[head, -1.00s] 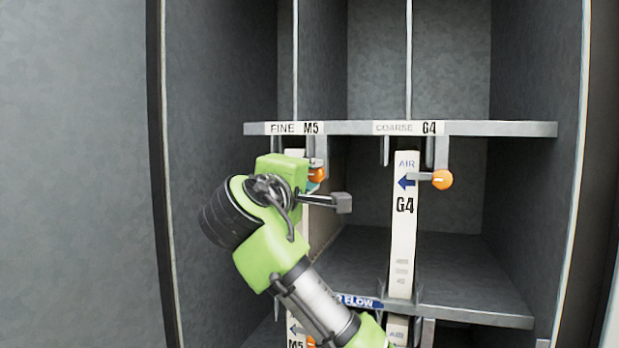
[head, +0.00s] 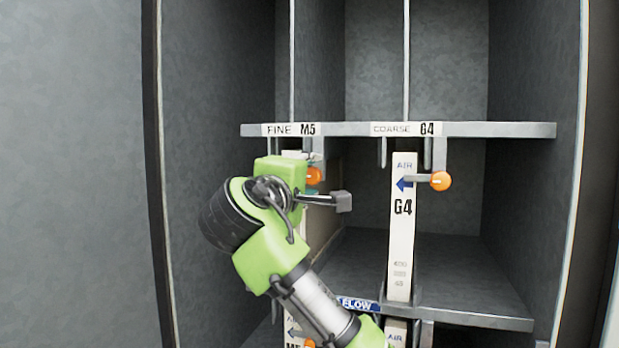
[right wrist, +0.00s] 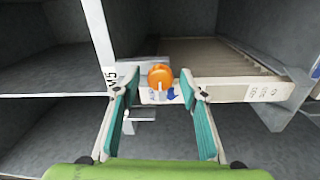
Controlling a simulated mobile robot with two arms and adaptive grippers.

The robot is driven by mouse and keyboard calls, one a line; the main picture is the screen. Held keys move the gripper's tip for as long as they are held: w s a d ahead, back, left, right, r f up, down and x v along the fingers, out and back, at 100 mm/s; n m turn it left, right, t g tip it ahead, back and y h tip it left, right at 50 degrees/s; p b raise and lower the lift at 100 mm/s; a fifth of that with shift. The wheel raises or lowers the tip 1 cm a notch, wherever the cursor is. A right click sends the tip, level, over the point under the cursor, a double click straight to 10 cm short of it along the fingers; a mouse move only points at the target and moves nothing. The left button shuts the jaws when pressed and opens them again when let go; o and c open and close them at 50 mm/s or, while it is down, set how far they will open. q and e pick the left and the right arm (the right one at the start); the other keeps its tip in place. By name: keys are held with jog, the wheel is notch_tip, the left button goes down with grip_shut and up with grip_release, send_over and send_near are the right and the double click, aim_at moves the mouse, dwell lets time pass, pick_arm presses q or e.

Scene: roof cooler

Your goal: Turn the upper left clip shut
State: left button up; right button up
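The upper left clip has an orange knob (head: 313,176) below the FINE M5 label, partly hidden behind my right arm. In the right wrist view the orange knob (right wrist: 160,76) is in the middle, in front of a pale filter edge with a blue arrow. My right gripper (right wrist: 160,92) is open, its two teal-lined fingers on either side of the knob, with visible gaps. In the head view the right gripper (head: 312,188) is mostly hidden by its own green wrist. How the clip's lever lies is hard to tell. My left gripper is not in view.
A white G4 filter (head: 402,245) stands to the right, with another orange-knobbed clip (head: 441,181) whose bar reaches across its edge. The label shelf (head: 500,130) runs above. A lower shelf (head: 470,316) lies below. The bay right of the G4 filter is empty.

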jog(key=v, duration=1.2)
jog(key=shift+d, duration=0.1)
